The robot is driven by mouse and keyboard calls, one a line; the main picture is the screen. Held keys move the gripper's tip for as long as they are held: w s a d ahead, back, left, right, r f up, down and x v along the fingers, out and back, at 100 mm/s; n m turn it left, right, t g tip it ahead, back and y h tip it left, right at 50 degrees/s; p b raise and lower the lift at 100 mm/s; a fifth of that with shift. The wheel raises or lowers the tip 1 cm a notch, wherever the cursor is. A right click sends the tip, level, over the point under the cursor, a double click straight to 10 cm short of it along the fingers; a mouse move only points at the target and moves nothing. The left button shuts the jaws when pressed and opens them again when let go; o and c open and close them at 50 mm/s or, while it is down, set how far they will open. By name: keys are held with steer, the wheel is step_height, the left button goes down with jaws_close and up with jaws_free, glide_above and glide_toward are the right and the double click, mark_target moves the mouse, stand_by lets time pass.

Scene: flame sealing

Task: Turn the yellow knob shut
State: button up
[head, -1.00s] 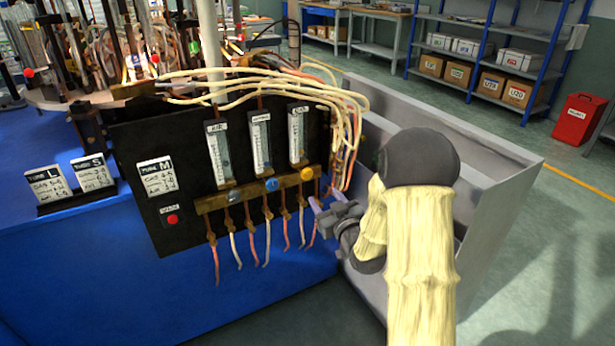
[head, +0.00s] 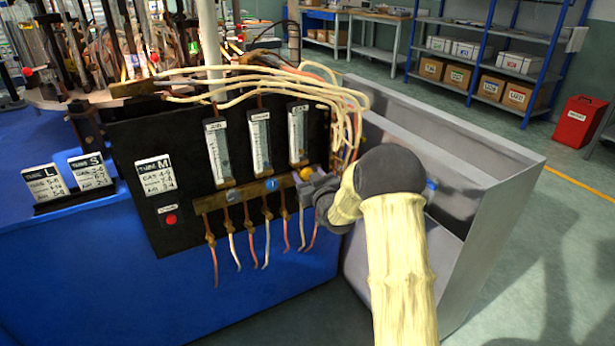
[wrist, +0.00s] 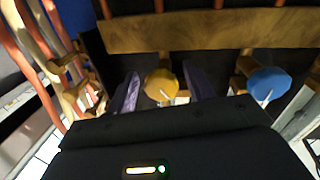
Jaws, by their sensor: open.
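The yellow knob (head: 306,173) is at the right end of the brass manifold bar (head: 245,194) on the black panel, below the right flow meter. In the head view my gripper (head: 310,186) is at this knob and partly covers it. In the wrist view the yellow knob (wrist: 161,84) lies between my two purple fingers (wrist: 160,90). The fingers are open, one on each side, with a visible gap to the knob. Whether their tips reach past the knob's face I cannot tell.
A blue knob (head: 271,184) sits left of the yellow one; it also shows right of my fingers in the wrist view (wrist: 268,83). Pale and orange hoses (head: 345,110) hang close to the right of the panel. A grey metal bin (head: 480,170) stands to the right.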

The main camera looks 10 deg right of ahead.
steer(key=c, duration=0.9)
steer(key=shift+c, duration=0.2)
steer(key=shift+m, duration=0.4)
steer(key=m+p, duration=0.2)
steer(key=m, duration=0.1)
steer(key=shift+r, duration=0.15)
steer(key=shift+m+g+p, duration=0.4)
steer(key=shift+m+p, duration=0.5)
steer(key=shift+m, duration=0.6)
steer(key=shift+f, duration=0.2)
